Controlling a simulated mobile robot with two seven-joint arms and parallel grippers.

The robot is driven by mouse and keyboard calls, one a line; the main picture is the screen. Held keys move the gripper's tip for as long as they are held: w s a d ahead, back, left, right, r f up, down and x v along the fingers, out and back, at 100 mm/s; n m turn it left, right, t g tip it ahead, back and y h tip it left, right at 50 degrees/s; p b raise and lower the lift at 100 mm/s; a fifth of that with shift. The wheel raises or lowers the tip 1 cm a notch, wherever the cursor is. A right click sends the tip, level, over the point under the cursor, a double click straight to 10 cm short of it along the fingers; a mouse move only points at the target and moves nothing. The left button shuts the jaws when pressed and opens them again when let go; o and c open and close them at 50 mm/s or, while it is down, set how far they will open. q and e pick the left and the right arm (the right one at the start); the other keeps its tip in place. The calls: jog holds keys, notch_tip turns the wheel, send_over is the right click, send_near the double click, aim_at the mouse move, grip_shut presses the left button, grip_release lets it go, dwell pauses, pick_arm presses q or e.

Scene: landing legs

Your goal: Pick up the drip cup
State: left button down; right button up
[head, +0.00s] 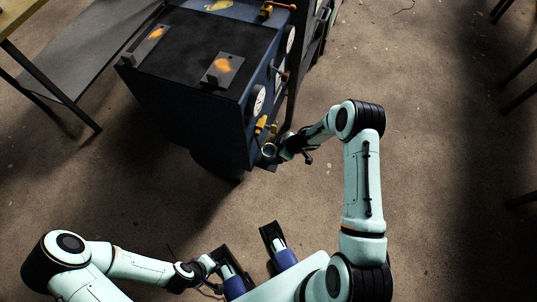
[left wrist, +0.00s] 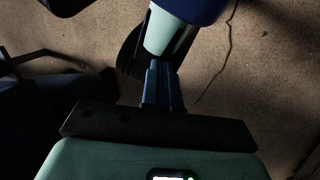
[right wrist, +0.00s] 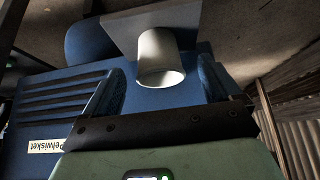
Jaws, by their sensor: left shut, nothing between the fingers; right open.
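The drip cup (right wrist: 160,58) is a pale, open-topped cup in the right wrist view, on a flat grey plate (right wrist: 130,24) beside the blue machine. In the head view the cup (head: 268,150) shows small at the machine's lower right corner. My right gripper (head: 279,150) is open at the cup; in the right wrist view its two fingers lie either side of the cup, with gaps visible. My left gripper (left wrist: 162,83) is shut and empty, low in the head view near my base and away from the cup.
The dark blue machine (head: 205,120) has a black top, a gauge (head: 258,100) and yellow fittings (head: 260,125) above the cup. A label (right wrist: 58,145) shows on its vented side. A grey table (head: 90,50) stands at left. Open floor (head: 440,150) lies to the right.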

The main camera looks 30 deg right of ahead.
aim_at(271, 153)
jog(key=b+x, duration=0.1)
jog(key=x, duration=0.4)
pick_arm(q)
jog(key=shift+w+a+f+t, duration=0.2)
jog(key=shift+w+a+f, duration=0.1)
jog(key=shift+w+f, duration=0.25)
jog(key=shift+w+a+f+t, duration=0.25)
jog(key=shift+w+f, duration=0.15)
jog(key=shift+w, duration=0.2)
pick_arm(e)
jog(key=shift+d, duration=0.1)
jog(key=c, duration=1.2)
jog(key=shift+c, duration=0.2)
pick_arm(q)
jog(key=shift+r, duration=0.1)
pick_arm(e)
jog(key=shift+r, duration=0.1)
